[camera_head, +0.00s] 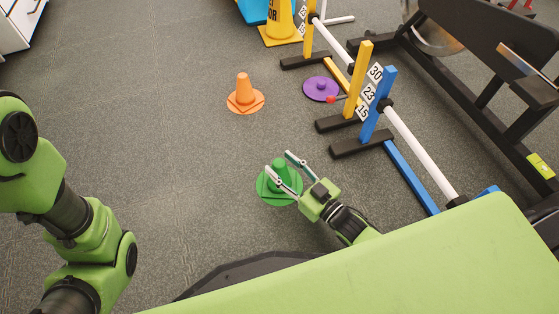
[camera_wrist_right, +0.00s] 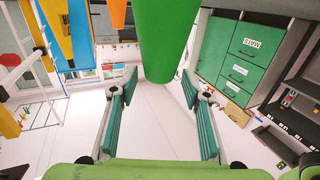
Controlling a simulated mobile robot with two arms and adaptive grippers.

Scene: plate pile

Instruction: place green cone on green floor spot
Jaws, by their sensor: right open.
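The green cone (camera_head: 280,174) stands upright on the round green floor spot (camera_head: 271,198) in the head view and looks near its middle. My right gripper (camera_head: 278,163) is open, with one finger on each side of the cone's upper part. In the right wrist view, which is upside down, the green cone (camera_wrist_right: 165,40) shows between the spread fingertips, with visible gaps on both sides. The contact between the cone's base and the spot is partly hidden by a finger. My left arm shows at the left, but its gripper is out of view.
An orange cone (camera_head: 243,91) stands on the floor farther off. A purple spot (camera_head: 320,89) with a small purple knob lies beside the numbered hurdles (camera_head: 384,98) on the right. A yellow cone (camera_head: 280,20) stands at the back. The floor left of the green spot is clear.

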